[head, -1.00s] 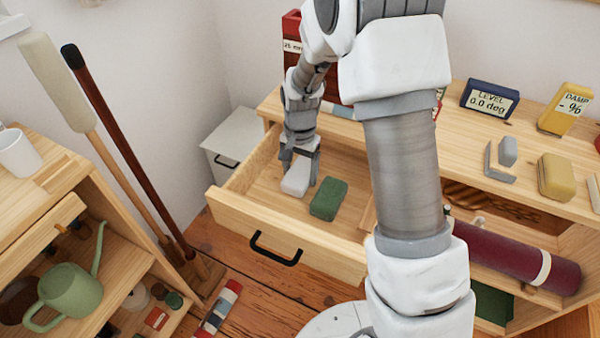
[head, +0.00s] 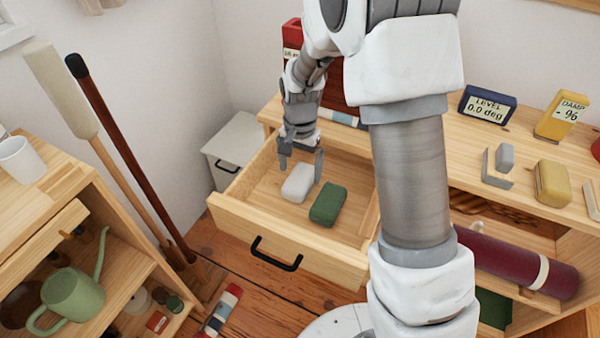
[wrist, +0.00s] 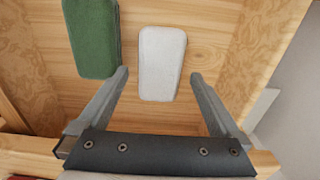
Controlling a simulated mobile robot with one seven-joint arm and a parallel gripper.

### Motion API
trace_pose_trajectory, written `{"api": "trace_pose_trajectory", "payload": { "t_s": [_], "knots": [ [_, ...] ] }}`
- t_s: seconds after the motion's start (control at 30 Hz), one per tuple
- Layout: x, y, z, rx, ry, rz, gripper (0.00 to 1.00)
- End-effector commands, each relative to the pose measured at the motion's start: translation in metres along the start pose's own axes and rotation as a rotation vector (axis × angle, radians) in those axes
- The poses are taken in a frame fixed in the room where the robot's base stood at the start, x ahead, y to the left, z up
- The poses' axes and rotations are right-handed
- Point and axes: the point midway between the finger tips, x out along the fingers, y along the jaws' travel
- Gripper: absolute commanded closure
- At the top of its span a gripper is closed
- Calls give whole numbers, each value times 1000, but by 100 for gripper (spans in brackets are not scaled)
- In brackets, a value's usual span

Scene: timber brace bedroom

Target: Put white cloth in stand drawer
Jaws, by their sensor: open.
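The white cloth (head: 297,183) is a small rounded white block lying on the floor of the open stand drawer (head: 225,207). A green block (head: 327,203) lies just right of it in the head view. In the wrist view the white cloth (wrist: 161,62) lies beyond the fingertips, with the green block (wrist: 91,38) to its left. My gripper (head: 300,162) is open and empty, above the drawer and behind the cloth in the head view. Its fingers also show spread in the wrist view (wrist: 160,78). The cloth appears free of both fingers.
The drawer has a black handle (head: 276,254). The stand top holds a level device (head: 488,104), a damp meter (head: 562,117) and a yellow block (head: 552,183). A maroon roll (head: 520,263) lies on the lower shelf. At left are a long-handled mallet (head: 62,88) and a green watering can (head: 70,297).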

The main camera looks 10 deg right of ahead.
Motion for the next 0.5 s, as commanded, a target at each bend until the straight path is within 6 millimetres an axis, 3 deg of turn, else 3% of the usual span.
{"api": "trace_pose_trajectory", "payload": {
  "t_s": [0.03, 0.2, 0.5],
  "knots": [
    [-18, -1, -1, 0, 4, -4, 0],
    [-53, -1, -1, 0, 4, -3, 0],
    [-86, 1, 0, -2, 3, -3, 0]
  ]
}}
